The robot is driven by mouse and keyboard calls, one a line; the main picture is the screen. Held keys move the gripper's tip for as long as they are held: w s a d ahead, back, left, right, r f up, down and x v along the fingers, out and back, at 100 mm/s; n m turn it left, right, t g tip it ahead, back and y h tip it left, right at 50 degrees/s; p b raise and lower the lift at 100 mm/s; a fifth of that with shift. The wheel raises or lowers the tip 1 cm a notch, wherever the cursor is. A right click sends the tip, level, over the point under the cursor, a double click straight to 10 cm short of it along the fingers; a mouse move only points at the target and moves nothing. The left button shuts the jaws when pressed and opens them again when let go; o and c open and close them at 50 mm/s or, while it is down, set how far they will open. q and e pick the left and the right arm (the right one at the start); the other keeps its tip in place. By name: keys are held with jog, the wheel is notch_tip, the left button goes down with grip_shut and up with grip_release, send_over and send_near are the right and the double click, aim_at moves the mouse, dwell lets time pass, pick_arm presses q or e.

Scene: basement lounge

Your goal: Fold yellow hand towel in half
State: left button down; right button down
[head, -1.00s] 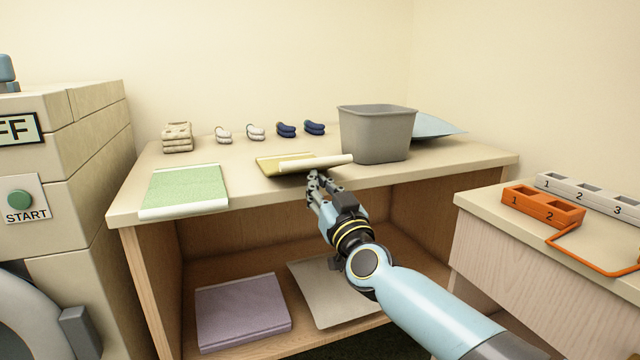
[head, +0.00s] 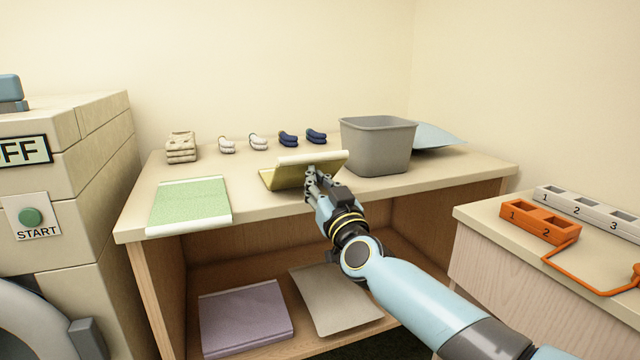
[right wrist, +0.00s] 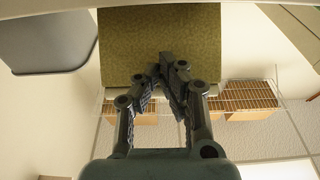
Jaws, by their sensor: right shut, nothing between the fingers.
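The yellow hand towel (head: 285,178) lies on the table top left of the grey bin. One flap of it is raised and tilted up, with its white edge strip (head: 312,157) on top. My right gripper (head: 312,176) is at the near side of the raised flap, its fingers shut with nothing between them. In the right wrist view the shut fingertips (right wrist: 167,68) overlap the towel's olive-yellow face (right wrist: 160,38). I cannot tell whether they press on it. The towel's far part is partly hidden behind the flap. My left gripper is not in view.
A grey bin (head: 377,148) stands close right of the towel, a blue sheet (head: 438,137) behind it. A green towel (head: 190,204) lies at the left. Folded beige cloths (head: 181,147) and several rolled socks (head: 287,139) line the back. An orange two-slot holder (head: 540,221) stands right.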

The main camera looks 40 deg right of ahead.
aim_at(314, 163)
jog(key=shift+w+d+r+p, duration=0.15)
jog(key=shift+w+r+p, duration=0.45)
jog(key=shift+r, duration=0.15)
jog(key=shift+w+d+r+p, duration=0.15)
jog(key=shift+w+r+p, duration=0.3)
jog(key=shift+w+r, duration=0.25)
jog(key=shift+s, duration=0.1)
jog(key=shift+r, duration=0.1)
